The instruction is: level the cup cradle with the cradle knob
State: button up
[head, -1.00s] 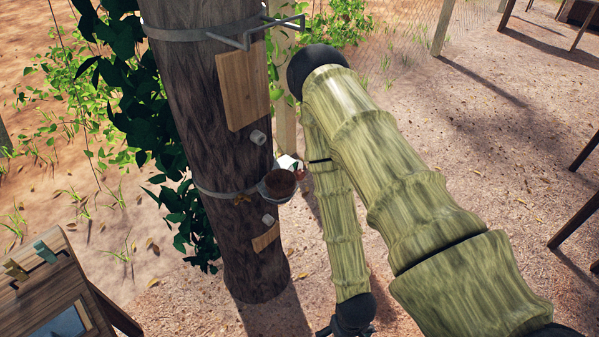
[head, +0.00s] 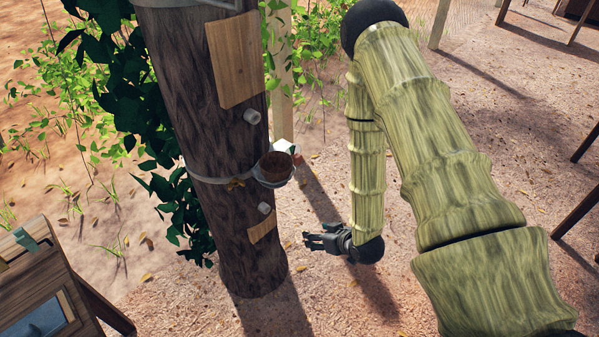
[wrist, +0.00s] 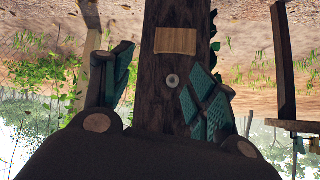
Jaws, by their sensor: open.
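The cup cradle (head: 272,182) is a grey ring on the right side of the dark trunk, holding a brown-filled cup (head: 276,166). It looks slightly tilted, but I cannot tell how far. A pale round knob (head: 265,208) sits on the trunk just below the cradle. A knob also shows face-on in the wrist view (wrist: 172,81), seemingly this lower one. A brass-coloured piece (head: 236,184) sits on the strap left of the cradle. My gripper (head: 308,240) is open and empty, right of the trunk and apart from it. Its green-padded fingers (wrist: 160,88) frame the knob in the wrist view.
Another pale knob (head: 252,117) sits above the cradle, under a wooden plate (head: 234,60). A smaller plate (head: 263,228) is below the lower knob. Leafy vines (head: 120,110) cover the trunk's left side. A wooden stand (head: 40,290) is at lower left.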

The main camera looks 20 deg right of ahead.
jog(key=w+d+r+n+t+y+b, duration=0.1)
jog(key=w+d+r+t+y+b, duration=0.15)
jog(key=w+r+t, duration=0.4)
jog(key=n+y+b, duration=0.2)
jog(key=y, duration=0.1)
send_near(300, 162)
jog(key=shift+h, duration=0.25)
jog(key=p+x, duration=0.1)
jog(key=x, duration=0.9)
jog(key=shift+a+r, duration=0.2)
jog(key=shift+c, duration=0.2)
jog(key=c, duration=1)
